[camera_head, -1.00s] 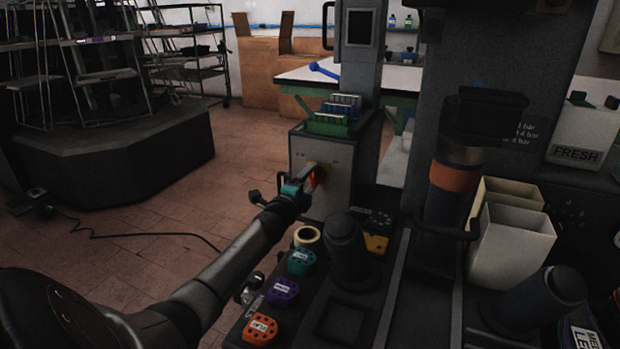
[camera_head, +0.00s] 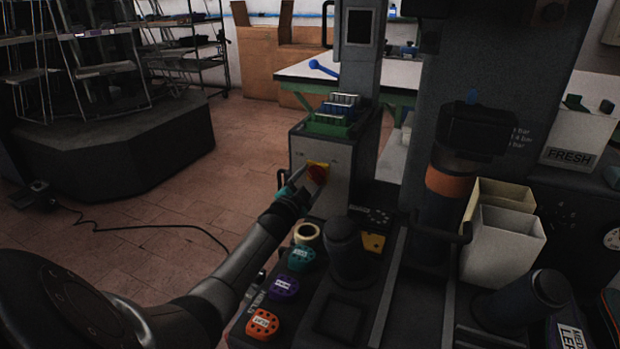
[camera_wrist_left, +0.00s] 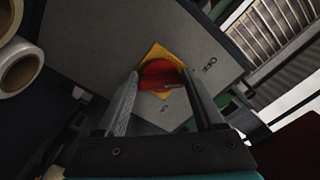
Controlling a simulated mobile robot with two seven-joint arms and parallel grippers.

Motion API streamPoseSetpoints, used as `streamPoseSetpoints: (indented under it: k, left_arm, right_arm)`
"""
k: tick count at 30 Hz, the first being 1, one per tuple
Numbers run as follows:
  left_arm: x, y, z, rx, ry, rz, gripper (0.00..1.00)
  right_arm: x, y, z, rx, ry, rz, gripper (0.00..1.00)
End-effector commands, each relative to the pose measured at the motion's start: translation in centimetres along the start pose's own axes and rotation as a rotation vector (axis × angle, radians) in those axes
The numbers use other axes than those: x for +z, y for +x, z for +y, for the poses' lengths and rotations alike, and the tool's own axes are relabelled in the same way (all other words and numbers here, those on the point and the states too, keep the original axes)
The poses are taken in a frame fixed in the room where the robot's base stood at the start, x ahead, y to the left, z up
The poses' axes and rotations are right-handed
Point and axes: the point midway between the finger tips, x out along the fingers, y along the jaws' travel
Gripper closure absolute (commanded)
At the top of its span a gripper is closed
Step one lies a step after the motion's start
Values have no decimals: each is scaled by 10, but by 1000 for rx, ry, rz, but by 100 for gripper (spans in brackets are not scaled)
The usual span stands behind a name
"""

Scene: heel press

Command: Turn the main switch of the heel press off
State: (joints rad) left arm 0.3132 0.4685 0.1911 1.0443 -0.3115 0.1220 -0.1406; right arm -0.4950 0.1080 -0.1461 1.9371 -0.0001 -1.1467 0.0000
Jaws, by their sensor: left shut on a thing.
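The main switch is a red knob (camera_head: 317,174) on a yellow plate (camera_head: 319,164), on the grey front of the press's control box (camera_head: 335,188). My left gripper (camera_head: 301,183) reaches it from the lower left. In the left wrist view, the red knob (camera_wrist_left: 160,76) lies between the tips of my left gripper (camera_wrist_left: 160,88), which is shut on it. The yellow plate looks tilted behind it, with small dark marks on the panel beside it. Which setting the knob points to I cannot tell. My right gripper is not in view.
A tape roll (camera_head: 307,234) and a dark cylinder (camera_head: 346,250) stand close below the switch. A green rack (camera_head: 328,124) sits on the box.

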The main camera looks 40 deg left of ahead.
Motion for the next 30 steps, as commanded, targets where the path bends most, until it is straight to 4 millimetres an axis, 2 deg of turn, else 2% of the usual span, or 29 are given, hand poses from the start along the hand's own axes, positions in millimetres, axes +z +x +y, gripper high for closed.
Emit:
streamPoseSetpoints:
  k: [19, 20, 27, 30]
  left_arm:
    - [0, 0, 0, 0, -57, 0, 86]
    - [0, 0, 0, 0, -57, 0, 29]
    - [0, 0, 0, 0, -54, 0, 2]
    - [0, 0, 0, 0, -53, 0, 0]
  right_arm:
    - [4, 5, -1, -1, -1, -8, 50]
    - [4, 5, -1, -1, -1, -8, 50]
    - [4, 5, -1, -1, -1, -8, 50]
    - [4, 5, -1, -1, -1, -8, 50]
